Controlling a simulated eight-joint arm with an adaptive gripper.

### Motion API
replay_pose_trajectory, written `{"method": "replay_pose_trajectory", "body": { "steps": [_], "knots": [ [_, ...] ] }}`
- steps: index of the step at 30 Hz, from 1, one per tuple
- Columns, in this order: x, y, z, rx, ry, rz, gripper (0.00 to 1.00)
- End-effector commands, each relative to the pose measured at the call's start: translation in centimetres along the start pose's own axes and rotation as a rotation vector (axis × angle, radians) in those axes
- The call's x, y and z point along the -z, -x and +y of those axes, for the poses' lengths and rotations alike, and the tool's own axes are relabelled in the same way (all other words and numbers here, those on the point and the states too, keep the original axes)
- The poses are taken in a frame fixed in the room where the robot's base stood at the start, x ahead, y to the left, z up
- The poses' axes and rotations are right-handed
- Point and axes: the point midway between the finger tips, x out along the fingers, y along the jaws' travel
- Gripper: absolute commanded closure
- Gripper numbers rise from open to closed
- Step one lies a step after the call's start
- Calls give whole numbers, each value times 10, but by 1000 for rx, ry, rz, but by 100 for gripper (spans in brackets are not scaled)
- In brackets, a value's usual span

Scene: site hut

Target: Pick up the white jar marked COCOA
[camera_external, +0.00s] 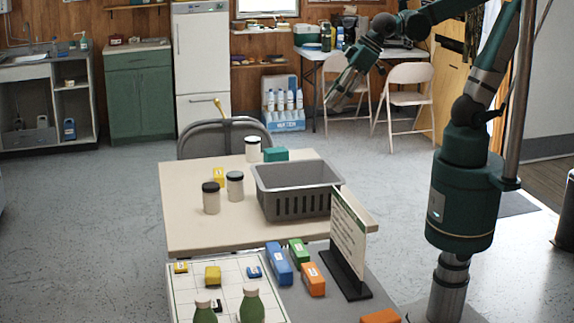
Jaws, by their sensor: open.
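A grey crate (290,208) stands right of the jars. A yellow box (218,176) and a teal box (276,154) are near them. A sign (348,240), several coloured boxes and two green bottles (251,306) stand in front. The table's front left is clear.

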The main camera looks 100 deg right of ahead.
Motion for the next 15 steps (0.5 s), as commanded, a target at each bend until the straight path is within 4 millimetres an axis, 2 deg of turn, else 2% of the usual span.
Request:
{"method": "replay_pose_trajectory", "body": {
  "steps": [15],
  "knots": [
    [60,-72,23,-79,-121,-16,45]
  ]
}}
